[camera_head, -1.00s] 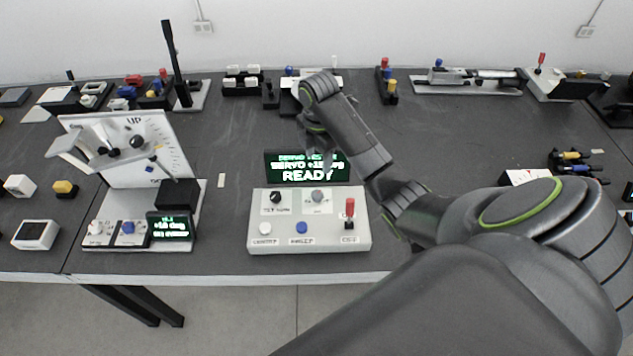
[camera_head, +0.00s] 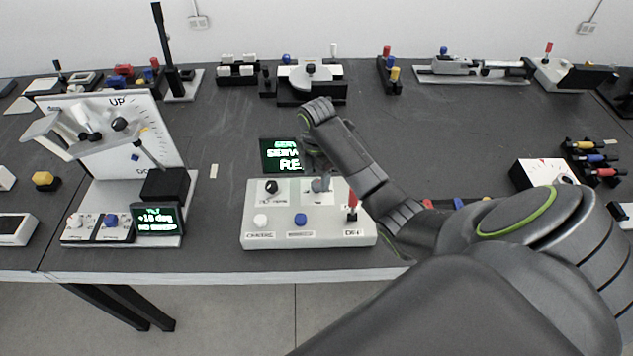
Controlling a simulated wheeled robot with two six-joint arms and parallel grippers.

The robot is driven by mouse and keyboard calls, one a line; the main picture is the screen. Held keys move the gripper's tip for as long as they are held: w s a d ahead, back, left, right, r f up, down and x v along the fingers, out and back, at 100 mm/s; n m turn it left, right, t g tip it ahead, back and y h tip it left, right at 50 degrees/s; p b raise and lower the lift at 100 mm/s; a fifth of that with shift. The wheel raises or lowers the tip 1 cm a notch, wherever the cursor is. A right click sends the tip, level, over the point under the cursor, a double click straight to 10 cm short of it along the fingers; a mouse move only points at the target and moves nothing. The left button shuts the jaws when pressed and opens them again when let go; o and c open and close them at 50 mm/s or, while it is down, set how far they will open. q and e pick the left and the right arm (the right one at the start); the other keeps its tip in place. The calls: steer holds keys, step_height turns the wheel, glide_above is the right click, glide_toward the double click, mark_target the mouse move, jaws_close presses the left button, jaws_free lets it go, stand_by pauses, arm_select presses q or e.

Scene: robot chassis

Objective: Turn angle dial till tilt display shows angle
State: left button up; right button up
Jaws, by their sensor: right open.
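A white control box (camera_head: 257,236) stands at the table's front middle. It has a black knob (camera_head: 271,186), a grey knob (camera_head: 320,185), a white button (camera_head: 260,220), a blue button (camera_head: 300,219) and a red-topped lever (camera_head: 352,199). Its labels are too small to read surely. The tilt rig (camera_head: 128,160) at left has a small display (camera_head: 157,218) that seems to read +18 deg. My right gripper (camera_head: 319,174) is open, pointing down at the grey knob; contact cannot be told. My left gripper is not in view.
A tall black lever (camera_head: 166,50) stands behind the tilt rig. Several other devices line the back edge, including a white and black unit (camera_head: 310,80). A white box (camera_head: 545,172) with coloured handles stands at right. The table between the rig and control box is mostly clear.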

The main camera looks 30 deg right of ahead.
mark_target(317, 186)
steer(key=shift+f, duration=0.85)
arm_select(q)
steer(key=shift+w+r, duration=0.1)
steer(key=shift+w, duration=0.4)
arm_select(e)
steer(key=shift+f, duration=0.3)
steer(key=c, duration=1)
steer(key=shift+r+p, duration=0.2)
steer(key=shift+p, duration=0.3)
steer(key=shift+f+n+p, duration=0.1)
steer(key=shift+n+p, duration=0.25)
steer(key=shift+n, duration=0.05)
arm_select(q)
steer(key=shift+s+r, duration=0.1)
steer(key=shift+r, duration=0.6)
arm_select(e)
steer(key=o, duration=1)
